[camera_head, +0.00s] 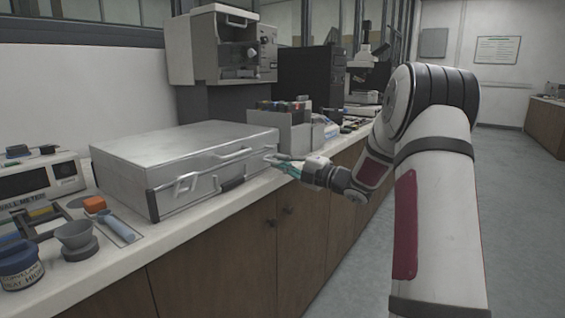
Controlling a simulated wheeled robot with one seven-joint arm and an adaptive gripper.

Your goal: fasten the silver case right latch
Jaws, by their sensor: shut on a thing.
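The silver case (180,150) lies on the counter with its lid down. One latch (185,183) stands out as a pale loop on the left part of its front. A bar-shaped piece (235,155) sits near the middle of the front. My gripper (271,159) reaches in from the right, with its fingertips at the right end of the case front. It is shut on the right latch there. The fingers hide most of that latch, so I cannot tell its exact angle.
The counter's front edge (215,206) runs close below the case. A grey bin of bottles (292,132) stands behind my gripper. The floor at right is clear.

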